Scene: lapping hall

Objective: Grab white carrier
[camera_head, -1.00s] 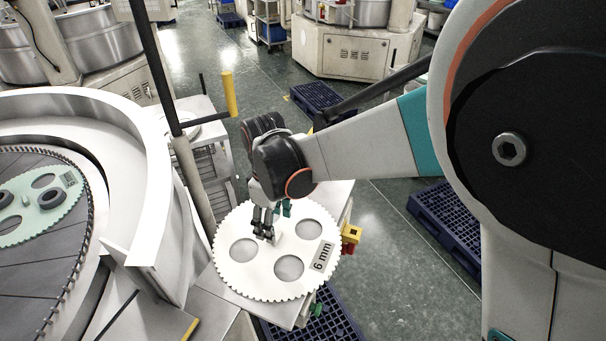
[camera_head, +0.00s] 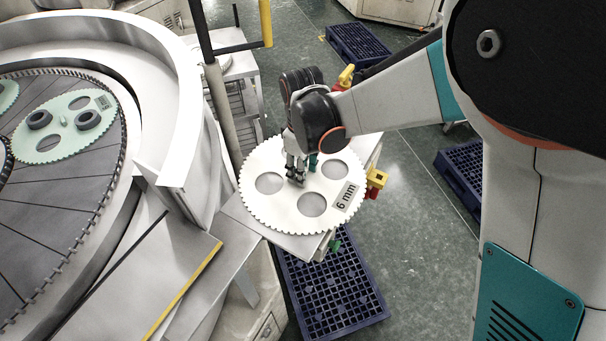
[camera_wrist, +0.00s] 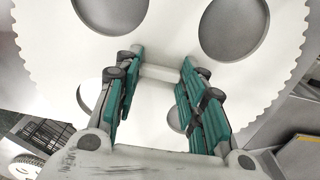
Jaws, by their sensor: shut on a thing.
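The white carrier (camera_head: 262,208), a toothed disc with round holes and a "6 mm" label, is over a small stand (camera_head: 290,243) in the head view. My gripper (camera_head: 297,180) points down at the carrier's middle. In the wrist view, the teal-padded fingers of my gripper (camera_wrist: 160,78) are shut on a raised white grip piece at the middle of the white carrier (camera_wrist: 60,45). The carrier looks about level. I cannot tell whether it rests on the stand or hangs just above it.
At left is a lapping machine with a high white rim (camera_head: 180,130); a pale green carrier (camera_head: 62,128) lies on its plate. A yellow-topped post (camera_head: 265,22) stands behind. Blue pallets (camera_head: 335,300) (camera_head: 358,45) lie on the floor. Open floor (camera_head: 425,240) is at right.

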